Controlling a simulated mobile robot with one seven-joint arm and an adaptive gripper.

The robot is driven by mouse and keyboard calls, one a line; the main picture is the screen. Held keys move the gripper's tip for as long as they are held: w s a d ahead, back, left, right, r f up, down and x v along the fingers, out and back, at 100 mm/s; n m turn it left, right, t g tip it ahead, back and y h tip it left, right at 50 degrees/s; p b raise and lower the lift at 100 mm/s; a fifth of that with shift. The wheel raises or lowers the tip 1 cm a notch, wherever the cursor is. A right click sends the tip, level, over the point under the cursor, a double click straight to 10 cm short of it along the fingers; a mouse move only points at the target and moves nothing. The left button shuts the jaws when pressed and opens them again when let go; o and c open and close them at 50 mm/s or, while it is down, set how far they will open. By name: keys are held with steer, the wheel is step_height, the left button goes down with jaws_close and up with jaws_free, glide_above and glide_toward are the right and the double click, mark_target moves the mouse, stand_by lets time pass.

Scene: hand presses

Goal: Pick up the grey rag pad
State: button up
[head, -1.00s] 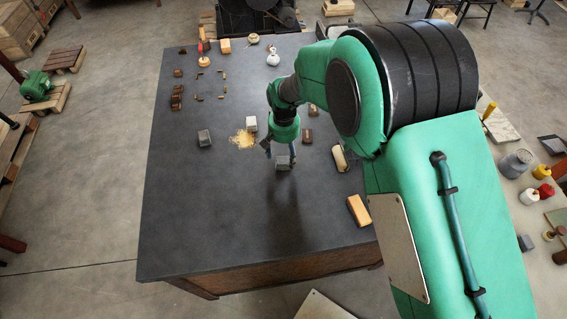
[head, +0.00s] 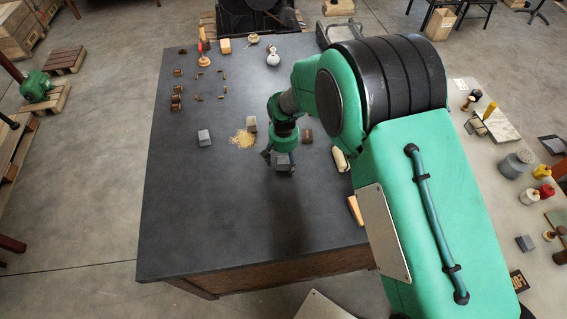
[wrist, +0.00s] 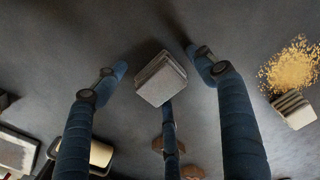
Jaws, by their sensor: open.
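A grey layered rag pad (head: 284,168) lies on the dark table, below my gripper (head: 280,158) and partly hidden by it in the head view. In the wrist view the pad (wrist: 160,80) sits between the spread blue fingers of my gripper (wrist: 158,64), with visible gaps to the left and right fingers. A third finger shows just below the pad; I cannot tell if it touches it. My gripper is open and holds nothing.
Another grey block (head: 204,138) lies to the left. A pale block (head: 251,124) stands beside scattered yellow crumbs (head: 243,139). A cream roller-like item (head: 340,159) and a wooden block (head: 355,209) lie to the right. The table's front left is clear.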

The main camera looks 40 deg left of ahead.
mark_target(284, 161)
steer(key=c, duration=1.3)
steer(key=shift+c, duration=0.2)
steer(key=shift+r, duration=0.9)
steer(key=shift+s+d+r, duration=0.15)
steer(key=shift+r, duration=0.8)
steer(key=s+d, duration=0.3)
steer(key=d, duration=0.1)
steer(key=s+d+r, duration=0.1)
steer(key=s+d, duration=0.2)
steer(key=d, duration=0.1)
steer(key=s+d, duration=0.4)
steer(key=shift+r, duration=0.15)
